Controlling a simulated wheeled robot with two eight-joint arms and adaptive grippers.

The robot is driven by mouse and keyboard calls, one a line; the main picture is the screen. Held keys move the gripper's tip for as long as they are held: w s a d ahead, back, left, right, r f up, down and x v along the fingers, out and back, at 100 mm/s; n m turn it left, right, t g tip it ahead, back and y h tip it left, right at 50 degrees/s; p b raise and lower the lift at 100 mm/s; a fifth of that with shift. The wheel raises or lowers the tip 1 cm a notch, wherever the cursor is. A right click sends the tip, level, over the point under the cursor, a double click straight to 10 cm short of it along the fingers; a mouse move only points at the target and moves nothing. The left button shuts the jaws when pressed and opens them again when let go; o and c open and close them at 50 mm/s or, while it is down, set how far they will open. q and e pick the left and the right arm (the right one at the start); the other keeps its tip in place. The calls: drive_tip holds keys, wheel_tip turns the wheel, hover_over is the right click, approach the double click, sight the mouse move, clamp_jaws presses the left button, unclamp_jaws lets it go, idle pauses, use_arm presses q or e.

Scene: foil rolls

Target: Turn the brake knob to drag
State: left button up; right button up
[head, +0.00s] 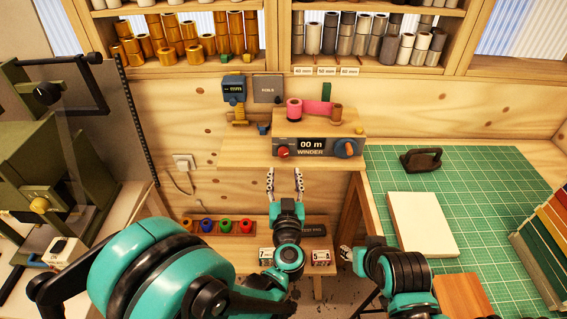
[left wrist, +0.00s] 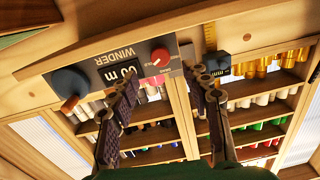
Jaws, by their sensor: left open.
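The winder (head: 318,143) sits on a wooden shelf and its display reads "00 m". Its red knob (head: 283,152), seemingly the brake knob, is on the left of the front face. My left gripper (head: 284,178) is open and empty, just below and in front of the red knob. In the left wrist view its fingers (left wrist: 164,85) stand apart on either side of the knob, not touching it. My right gripper (head: 346,254) shows only in part, low beside its arm.
A dark blue crank (head: 347,148) is on the winder's right side. The shelf edge (head: 250,163) lies close to my left fingers. A green cutting mat (head: 470,200) is at right.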

sight(283, 155)
use_arm(q)
drive_tip(key=w+b, duration=0.1)
drive_tip(key=w, duration=0.6)
drive_tip(key=shift+a, duration=0.1)
drive_tip(key=shift+s, duration=0.1)
clamp_jaws()
